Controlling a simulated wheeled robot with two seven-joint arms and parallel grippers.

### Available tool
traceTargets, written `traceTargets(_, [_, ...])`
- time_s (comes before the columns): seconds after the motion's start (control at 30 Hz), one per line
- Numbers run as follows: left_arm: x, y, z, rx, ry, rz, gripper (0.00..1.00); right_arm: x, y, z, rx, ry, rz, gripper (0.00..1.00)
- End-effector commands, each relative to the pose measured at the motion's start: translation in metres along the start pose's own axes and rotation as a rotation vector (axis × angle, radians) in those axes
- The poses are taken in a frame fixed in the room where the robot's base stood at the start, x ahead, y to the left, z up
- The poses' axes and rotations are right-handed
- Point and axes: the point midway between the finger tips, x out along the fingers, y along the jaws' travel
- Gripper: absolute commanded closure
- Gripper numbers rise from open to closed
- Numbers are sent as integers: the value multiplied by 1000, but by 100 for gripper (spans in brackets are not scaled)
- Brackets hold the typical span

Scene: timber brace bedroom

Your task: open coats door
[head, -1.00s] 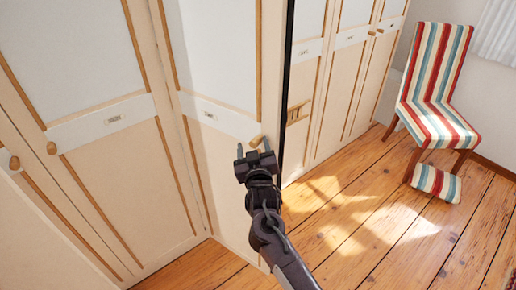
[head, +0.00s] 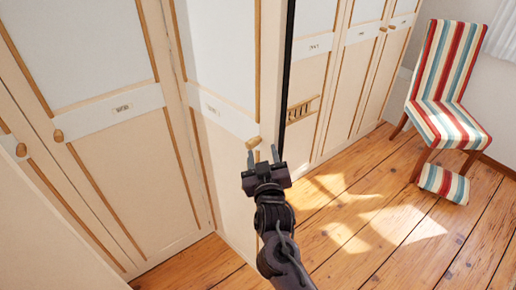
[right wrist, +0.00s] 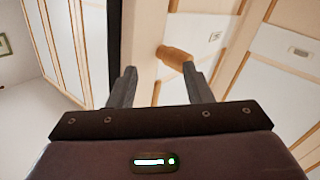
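The wardrobe door (head: 222,65) nearest my right gripper is a cream panel with wooden trim. It stands at an angle to the doors on its left, with a dark strip along its right side. Its small label is unreadable, so I cannot tell whether it says coats. Its wooden knob (head: 253,142) also shows in the right wrist view (right wrist: 173,56). My right gripper (head: 263,156) is open, its fingers apart just below the knob. In the wrist view the knob is close to the right-hand finger; contact is unclear. My left gripper is not in view.
More labelled closed doors stand at the left (head: 110,110) and the back right (head: 350,80). A striped chair (head: 447,110) stands at the right by the wall. The sunlit wooden floor (head: 390,215) between chair and wardrobe is clear.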

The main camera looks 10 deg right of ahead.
Motion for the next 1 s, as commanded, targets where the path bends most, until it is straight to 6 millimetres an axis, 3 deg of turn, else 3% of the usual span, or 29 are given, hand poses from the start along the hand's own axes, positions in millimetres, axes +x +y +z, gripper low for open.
traceTargets(0.1, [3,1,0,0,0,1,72,-9,1,1,1,-1,1,55])
traceTargets(0.4, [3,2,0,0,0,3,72,-11,2,1,1,-2,3,56])
traceTargets(0.47, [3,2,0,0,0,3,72,-11,1,3,-1,-6,1,64])
traceTargets(0.57, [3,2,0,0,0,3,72,-11,-7,28,-14,-45,-20,77])
traceTargets(0.67, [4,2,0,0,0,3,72,-15,-25,90,-42,-142,-74,90])
traceTargets(0.77, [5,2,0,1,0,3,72,-36,-46,188,-72,-300,-153,100])
traceTargets(0.8, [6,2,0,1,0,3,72,-51,-53,232,-81,-375,-187,100])
traceTargets(0.9, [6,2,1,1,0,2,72,-96,-61,327,-91,-548,-254,100])
traceTargets(1.0, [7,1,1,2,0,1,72,-142,-61,395,-90,-687,-297,100])
